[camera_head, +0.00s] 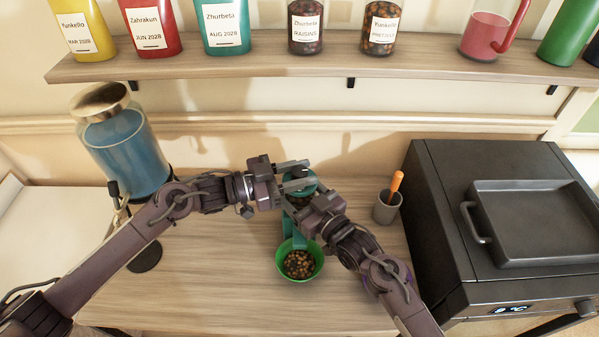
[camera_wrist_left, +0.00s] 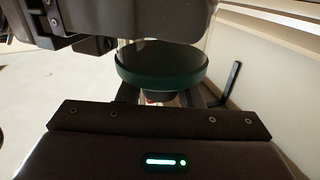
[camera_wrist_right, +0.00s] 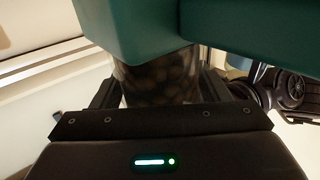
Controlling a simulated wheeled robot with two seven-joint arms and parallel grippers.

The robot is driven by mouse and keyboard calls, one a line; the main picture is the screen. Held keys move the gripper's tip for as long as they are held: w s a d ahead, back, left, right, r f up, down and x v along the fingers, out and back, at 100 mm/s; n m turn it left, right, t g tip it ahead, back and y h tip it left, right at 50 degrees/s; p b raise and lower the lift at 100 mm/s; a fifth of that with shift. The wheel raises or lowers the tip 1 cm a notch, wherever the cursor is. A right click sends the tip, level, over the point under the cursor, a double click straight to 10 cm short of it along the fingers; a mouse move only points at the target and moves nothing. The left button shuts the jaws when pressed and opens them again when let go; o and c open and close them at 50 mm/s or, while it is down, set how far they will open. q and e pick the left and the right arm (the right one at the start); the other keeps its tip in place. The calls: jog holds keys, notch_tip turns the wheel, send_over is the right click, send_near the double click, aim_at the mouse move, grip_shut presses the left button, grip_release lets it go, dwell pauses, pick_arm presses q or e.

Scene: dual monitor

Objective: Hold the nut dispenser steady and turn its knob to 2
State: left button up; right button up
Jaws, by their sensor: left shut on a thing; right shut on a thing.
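The nut dispenser stands on the table with a green lid (camera_head: 302,184), a clear body and a green base (camera_head: 294,230). My left gripper (camera_head: 296,176) is at the top; in the left wrist view its fingers are shut on the small dark knob (camera_wrist_left: 160,97) by the green lid (camera_wrist_left: 160,66). My right gripper (camera_head: 300,208) is lower, shut on the clear body; in the right wrist view nuts show inside the body (camera_wrist_right: 160,80) between its fingers, beside the green base (camera_wrist_right: 150,25). The arms hide much of the dispenser. The knob's number cannot be read.
A green bowl of nuts (camera_head: 281,262) is in front of the dispenser. A blue jar (camera_head: 130,155) stands left, near my left arm. A grey cup with an orange-handled tool (camera_head: 386,208) and a black oven (camera_head: 480,270) are right. A shelf (camera_head: 260,66) holds several jars above.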

pick_arm(q)
jog(key=m+g, duration=0.1)
jog(key=g, duration=0.1)
jog(key=m+g, duration=0.2)
jog(key=g, duration=0.1)
jog(key=shift+w+m+g+h, duration=0.1)
jog(key=shift+m+g+h, duration=0.2)
jog(key=shift+h, duration=0.1)
jog(key=m+g, duration=0.1)
jog(key=g, duration=0.1)
jog(key=m+g, duration=0.1)
jog(key=g, duration=0.1)
jog(key=shift+d+m+y, duration=0.2)
jog(key=shift+m+y, duration=0.1)
jog(key=shift+m, duration=0.1)
jog(key=shift+a+m+g+y, duration=0.1)
jog(key=shift+m+g+y, duration=0.65)
jog(key=shift+m+g, duration=0.6)
jog(key=shift+m+g+y, duration=0.75)
jog(key=shift+m+g, duration=0.1)
jog(key=shift+g, duration=1)
jog(key=shift+m+g+y, duration=0.3)
jog(key=shift+g, duration=0.1)
jog(key=o, duration=1)
jog(key=shift+a, duration=0.15)
jog(key=shift+c, duration=0.2)
jog(key=shift+t, duration=0.3)
